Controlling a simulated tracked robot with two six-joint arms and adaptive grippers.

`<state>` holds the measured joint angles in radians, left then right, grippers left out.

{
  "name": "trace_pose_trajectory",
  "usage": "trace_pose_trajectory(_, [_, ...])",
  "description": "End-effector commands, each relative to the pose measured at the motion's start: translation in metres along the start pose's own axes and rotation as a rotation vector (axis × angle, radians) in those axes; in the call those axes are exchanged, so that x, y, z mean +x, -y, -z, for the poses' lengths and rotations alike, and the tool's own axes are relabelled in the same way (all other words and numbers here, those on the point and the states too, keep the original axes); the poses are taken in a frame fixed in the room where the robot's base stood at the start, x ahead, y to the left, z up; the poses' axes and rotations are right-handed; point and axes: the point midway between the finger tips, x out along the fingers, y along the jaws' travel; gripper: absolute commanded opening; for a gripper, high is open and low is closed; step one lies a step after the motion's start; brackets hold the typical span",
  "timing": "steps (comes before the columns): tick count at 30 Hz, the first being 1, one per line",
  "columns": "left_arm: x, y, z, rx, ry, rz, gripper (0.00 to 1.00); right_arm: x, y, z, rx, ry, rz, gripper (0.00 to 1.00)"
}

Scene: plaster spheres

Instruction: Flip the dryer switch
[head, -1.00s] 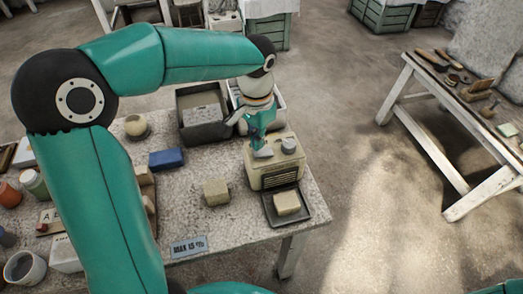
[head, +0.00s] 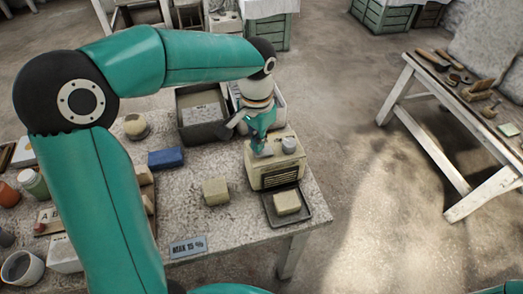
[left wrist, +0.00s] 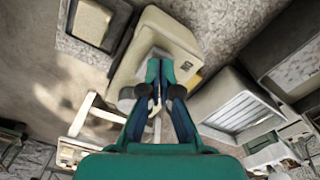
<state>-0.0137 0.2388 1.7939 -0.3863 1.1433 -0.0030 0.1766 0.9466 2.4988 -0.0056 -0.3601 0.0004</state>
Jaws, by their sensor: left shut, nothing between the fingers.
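The dryer (head: 272,176) is a beige box with a dark slatted front, at the right end of the work table. A pale round knob (head: 289,146) is on its top. My left gripper (head: 259,150) is shut and empty, pointing down at the dryer's top beside the knob. In the left wrist view, the shut fingertips (left wrist: 160,66) overlap the dryer's beige casing (left wrist: 165,38); I cannot tell whether they touch it. The switch cannot be made out and may be hidden behind the fingers. My right gripper is not in view.
A dark tray with a pale block (head: 287,203) lies before the dryer. Another block (head: 216,192) and a blue block (head: 166,158) lie to the left. A grey bin (head: 200,132) stands behind. A white-legged bench (head: 425,130) is across the floor.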

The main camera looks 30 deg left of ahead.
Motion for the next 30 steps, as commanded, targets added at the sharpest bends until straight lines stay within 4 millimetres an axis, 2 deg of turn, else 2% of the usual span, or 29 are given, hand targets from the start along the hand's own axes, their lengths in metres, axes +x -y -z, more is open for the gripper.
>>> trace_pose_trajectory(30, [0.014, 0.000, -0.001, -0.001, 0.002, -0.001, 0.00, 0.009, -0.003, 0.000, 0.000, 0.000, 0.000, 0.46])
